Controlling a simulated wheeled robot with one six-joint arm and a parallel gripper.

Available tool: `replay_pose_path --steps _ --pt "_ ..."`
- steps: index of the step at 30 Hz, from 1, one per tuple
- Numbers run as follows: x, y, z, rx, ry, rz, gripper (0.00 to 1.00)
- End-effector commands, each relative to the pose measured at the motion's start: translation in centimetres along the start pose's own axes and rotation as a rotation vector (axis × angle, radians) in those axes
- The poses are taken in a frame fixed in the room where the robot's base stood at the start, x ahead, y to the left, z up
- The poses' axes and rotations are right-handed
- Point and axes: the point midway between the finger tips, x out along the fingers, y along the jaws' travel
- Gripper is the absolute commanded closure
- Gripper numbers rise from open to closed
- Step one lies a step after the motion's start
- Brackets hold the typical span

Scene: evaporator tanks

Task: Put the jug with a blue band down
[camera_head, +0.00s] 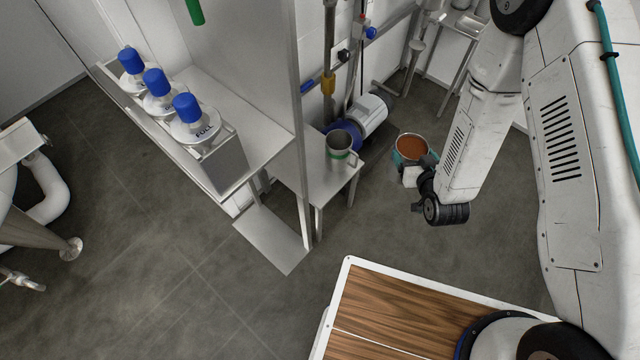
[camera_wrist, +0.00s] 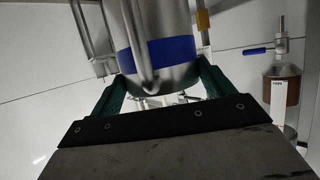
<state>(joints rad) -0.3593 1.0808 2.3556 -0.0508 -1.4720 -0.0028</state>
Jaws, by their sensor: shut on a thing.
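The steel jug with a blue band (camera_wrist: 172,52) fills the upper middle of the wrist view, with its handle towards me. My gripper (camera_wrist: 160,84) is shut on it, with a green finger on each side. In the head view the jug is seen from above, with reddish-brown contents (camera_head: 411,147) inside its rim. My gripper (camera_head: 411,164) holds it at the end of my arm, to the right of a small steel table (camera_head: 316,172). The jug's underside and any gap below it are hidden in the head view.
Another steel jug with a green band (camera_head: 340,149) stands on the small table. Several blue-capped bottles (camera_head: 195,122) stand in a row on the shelf at left. A blue and grey pump (camera_head: 362,120) and pipes are behind the table. Grey floor (camera_head: 180,255) is open in front.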

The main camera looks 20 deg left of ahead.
Motion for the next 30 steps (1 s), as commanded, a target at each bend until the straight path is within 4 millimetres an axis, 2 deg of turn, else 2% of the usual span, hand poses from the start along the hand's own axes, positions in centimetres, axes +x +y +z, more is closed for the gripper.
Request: replay_pose_path --steps 1,6,12,18,22,26,30 --pt "0.1 -2.5 1.2 -0.018 -0.001 -0.042 0.90" --pt "-0.1 -9.1 5.0 -0.067 -0.003 -0.157 0.90" --pt "-1.5 -15.1 9.1 -0.118 -0.002 -0.268 0.90" --pt "-2.6 -18.0 11.5 -0.147 0.000 -0.329 0.90" --pt "-2.4 -18.9 11.8 -0.153 0.004 -0.343 0.90" --pt "-0.8 -19.8 11.3 -0.153 0.007 -0.344 0.90" --pt "2.0 -21.2 10.4 -0.152 0.008 -0.344 0.90"
